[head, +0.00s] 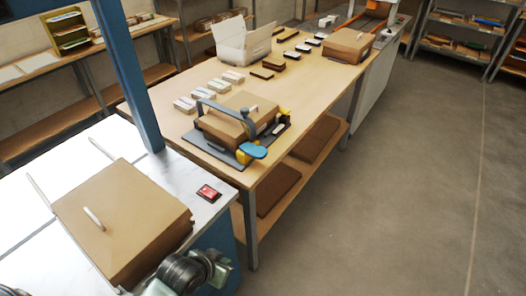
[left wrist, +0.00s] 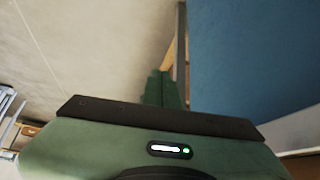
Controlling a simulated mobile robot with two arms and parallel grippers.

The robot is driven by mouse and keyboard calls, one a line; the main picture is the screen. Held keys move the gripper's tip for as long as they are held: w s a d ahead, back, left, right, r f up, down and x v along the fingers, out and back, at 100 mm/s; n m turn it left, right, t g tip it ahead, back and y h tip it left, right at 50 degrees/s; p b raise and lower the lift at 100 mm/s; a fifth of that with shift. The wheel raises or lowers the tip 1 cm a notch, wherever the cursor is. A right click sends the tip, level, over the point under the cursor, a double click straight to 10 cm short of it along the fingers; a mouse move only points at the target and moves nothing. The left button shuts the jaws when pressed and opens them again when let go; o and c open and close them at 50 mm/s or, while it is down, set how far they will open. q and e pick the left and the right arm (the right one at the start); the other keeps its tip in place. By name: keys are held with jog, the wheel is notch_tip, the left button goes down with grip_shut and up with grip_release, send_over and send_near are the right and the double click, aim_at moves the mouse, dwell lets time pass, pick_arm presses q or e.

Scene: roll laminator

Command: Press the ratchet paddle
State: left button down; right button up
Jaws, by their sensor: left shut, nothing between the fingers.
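A blue paddle (head: 253,150) sticks out at the front of a grey clamp fixture (head: 220,151) on the wooden table. The fixture has yellow parts and a grey strap arching over a cardboard box (head: 238,114). My left arm is at the bottom of the head view, well short of the paddle. In the left wrist view my left gripper (left wrist: 162,76) has its green fingers together, with nothing between them. The paddle does not show in that view. My right gripper is not in view.
A cardboard box (head: 120,220) lies on the near metal bench, beside a small red-faced device (head: 208,193). Several small packs and a white bin (head: 243,42) are on the table. Floor to the right is clear.

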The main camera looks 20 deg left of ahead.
pick_arm(q)
jog(key=w+a+r+t+h, duration=0.1)
jog(key=w+r+t, duration=0.3)
jog(key=w+r, duration=0.6)
jog(key=w+a+r+t+h, duration=0.2)
jog(key=w+r, duration=0.7)
jog(key=r, duration=0.5)
jog(key=shift+w+r+m+t+h, duration=0.15)
jog(key=shift+w+m+t+h, duration=0.35)
jog(key=shift+t, duration=0.4)
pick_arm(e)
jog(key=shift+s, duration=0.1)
pick_arm(q)
jog(key=shift+s, duration=0.15)
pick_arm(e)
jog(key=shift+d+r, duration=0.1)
pick_arm(q)
jog(key=p, duration=0.2)
send_over(255, 155)
notch_tip(255, 155, down, 2)
jog(key=shift+a+f, duration=0.1)
notch_tip(255, 155, down, 3)
jog(key=shift+r+p, duration=0.15)
jog(key=shift+p, duration=0.4)
jog(key=shift+s+f, duration=0.15)
jog(key=shift+f, duration=0.6)
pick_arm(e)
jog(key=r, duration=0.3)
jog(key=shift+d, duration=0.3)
